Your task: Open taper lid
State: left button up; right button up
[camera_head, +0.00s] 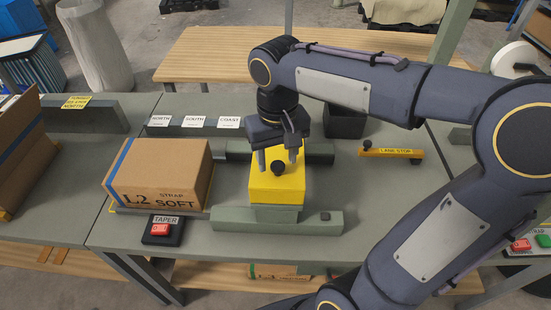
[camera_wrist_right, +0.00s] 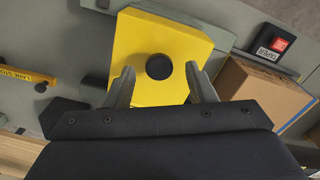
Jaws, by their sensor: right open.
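The taper lid is a yellow block-like cover (camera_head: 276,191) with a black round knob (camera_head: 279,168) on it, in the middle of the bench in the head view. My right gripper (camera_head: 277,165) is above the lid, its fingers pointing down around the knob. In the right wrist view the open fingers (camera_wrist_right: 162,88) stand on either side of the black knob (camera_wrist_right: 159,66), with gaps between them and it. The yellow lid (camera_wrist_right: 150,35) fills the area below the fingers. Whether the fingers are level with the knob is hard to tell. My left gripper is not in view.
A cardboard box (camera_head: 158,174) marked "L2 SOFT" stands left of the lid. A red button box (camera_head: 162,229) labelled "TAPER" sits in front of it. A yellow "LANE STOP" bar (camera_head: 391,153) lies to the right. Sage-green rails (camera_head: 300,219) border the lid.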

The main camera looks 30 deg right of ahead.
jog(key=shift+f, duration=0.6)
grip_shut()
jog(key=shift+r, duration=0.1)
